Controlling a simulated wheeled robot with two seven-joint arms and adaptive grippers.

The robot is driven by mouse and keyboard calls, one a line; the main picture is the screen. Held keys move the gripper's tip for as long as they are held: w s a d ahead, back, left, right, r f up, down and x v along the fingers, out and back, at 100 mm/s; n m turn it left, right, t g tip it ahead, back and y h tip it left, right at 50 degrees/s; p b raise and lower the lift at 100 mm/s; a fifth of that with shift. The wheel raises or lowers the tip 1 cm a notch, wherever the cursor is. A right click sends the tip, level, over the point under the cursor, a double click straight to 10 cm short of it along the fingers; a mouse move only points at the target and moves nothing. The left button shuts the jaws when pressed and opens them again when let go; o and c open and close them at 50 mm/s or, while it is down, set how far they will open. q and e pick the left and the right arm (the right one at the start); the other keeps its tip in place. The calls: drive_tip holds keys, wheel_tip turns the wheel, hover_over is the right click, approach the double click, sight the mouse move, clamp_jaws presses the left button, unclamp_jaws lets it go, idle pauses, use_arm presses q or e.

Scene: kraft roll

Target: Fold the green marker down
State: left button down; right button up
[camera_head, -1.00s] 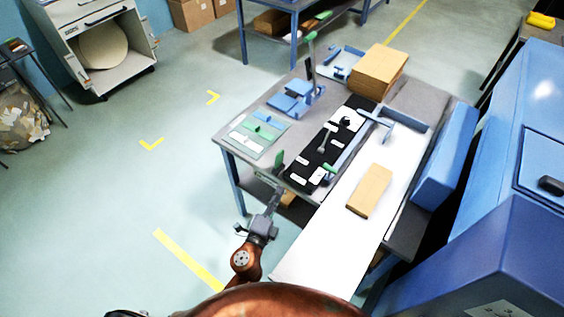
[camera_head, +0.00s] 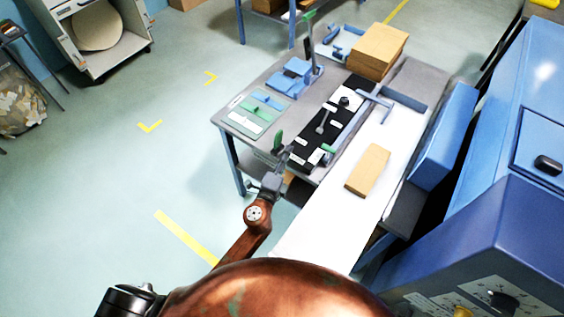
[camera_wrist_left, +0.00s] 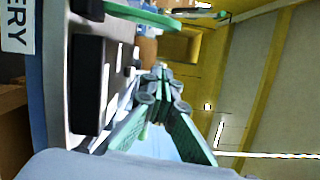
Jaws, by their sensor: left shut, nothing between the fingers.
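The green marker (camera_head: 278,140) is a small upright green tab at the near edge of the worktable, left of the black panel, in the head view. My left gripper (camera_head: 284,156) is shut and empty, just below and beside the marker in that view. I cannot tell whether they touch. In the left wrist view the shut fingers (camera_wrist_left: 160,80) meet in the middle of the picture. A green strip (camera_wrist_left: 145,14) crosses the top there, and I cannot tell if it is the marker. My right gripper is not in view.
The black panel (camera_head: 318,134) holds white labels and a small lever. A green mat (camera_head: 254,113), blue fixtures (camera_head: 296,76) and a cardboard stack (camera_head: 378,48) are on the table (camera_head: 237,137). A brown block (camera_head: 367,170) lies on white paper (camera_head: 335,212). Blue machinery stands right.

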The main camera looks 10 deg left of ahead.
sight(280, 142)
use_arm(q)
drive_tip(key=shift+w+a+r, duration=0.2)
drive_tip(key=shift+w+a, duration=1.45)
drive_tip(key=shift+w, duration=0.25)
